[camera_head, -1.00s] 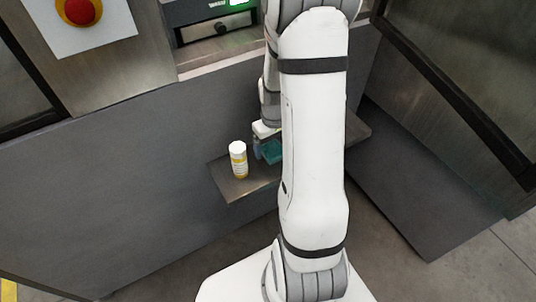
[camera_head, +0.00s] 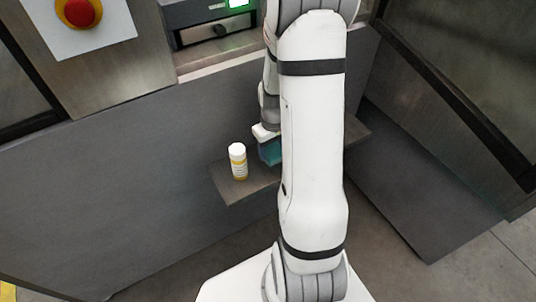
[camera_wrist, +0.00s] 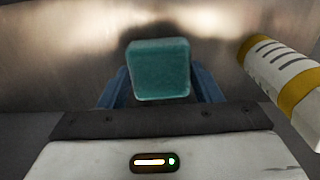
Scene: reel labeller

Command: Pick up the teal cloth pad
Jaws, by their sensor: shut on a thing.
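The teal cloth pad (camera_wrist: 160,70) is a small block with rounded edges between the two blue fingers of my gripper (camera_wrist: 160,88) in the wrist view. My gripper is shut on it. In the head view the teal pad (camera_head: 271,152) shows in part at the gripper, left of my arm, which hides the rest. It appears raised a little above the small metal shelf (camera_head: 232,192).
A white bottle with yellow bands (camera_head: 238,161) stands upright on the shelf, left of the pad. It also shows at the right of the wrist view (camera_wrist: 285,80). A grey panel (camera_head: 110,180) rises behind the shelf. A red button (camera_head: 80,12) is at the upper left.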

